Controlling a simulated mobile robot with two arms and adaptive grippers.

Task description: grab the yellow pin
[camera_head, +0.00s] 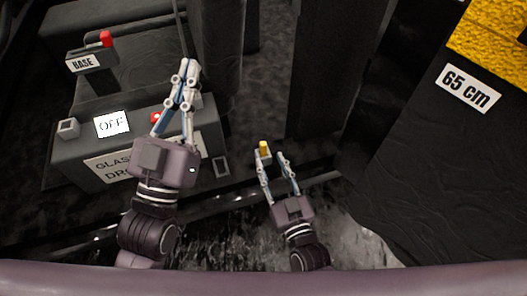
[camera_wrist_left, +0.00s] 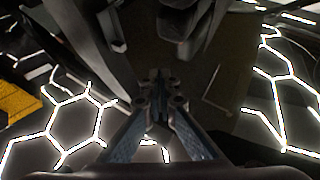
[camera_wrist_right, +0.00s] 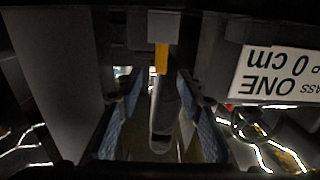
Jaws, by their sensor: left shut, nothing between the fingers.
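The yellow pin (camera_head: 263,147) is a small upright yellow piece just beyond the left fingertip of my right gripper (camera_head: 272,158). In the right wrist view the pin (camera_wrist_right: 161,57) hangs from a dark block, ahead of and between the spread fingers of the right gripper (camera_wrist_right: 158,85). That gripper is open, and I see nothing held in it. I cannot tell whether a finger touches the pin. My left gripper (camera_head: 187,72) is shut and empty over the grey control box, away from the pin. Its closed fingertips show in the left wrist view (camera_wrist_left: 160,90).
The grey control box (camera_head: 70,158) has an OFF display (camera_head: 112,124) and buttons. A BASE box (camera_head: 85,62) with a red knob (camera_head: 106,39) stands behind it. A dark panel labelled 65 cm (camera_head: 469,89) is at right. An upside-down white label (camera_wrist_right: 275,75) shows in the right wrist view.

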